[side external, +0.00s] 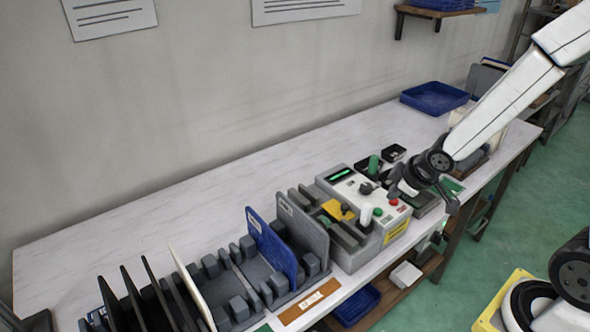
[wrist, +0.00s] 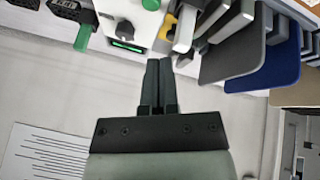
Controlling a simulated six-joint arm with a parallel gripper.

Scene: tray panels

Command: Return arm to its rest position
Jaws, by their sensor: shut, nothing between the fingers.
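My gripper (side external: 448,199) hangs at the right of the control box, above the front edge of the bench, in the side view. In the wrist view my gripper (wrist: 158,64) has its two dark fingers together with nothing between them. My white arm reaches in from the upper right of the side view. The control box (side external: 345,185) has a green display, knobs and buttons; its white face also shows at the top of the wrist view (wrist: 128,28).
A rack (side external: 235,275) left of the box holds upright panels, including a blue panel (side external: 271,245) and a grey panel (side external: 304,229). A blue tray (side external: 435,97) lies at the bench's far end. The bench behind the rack (side external: 190,190) is clear. The wall stands close behind.

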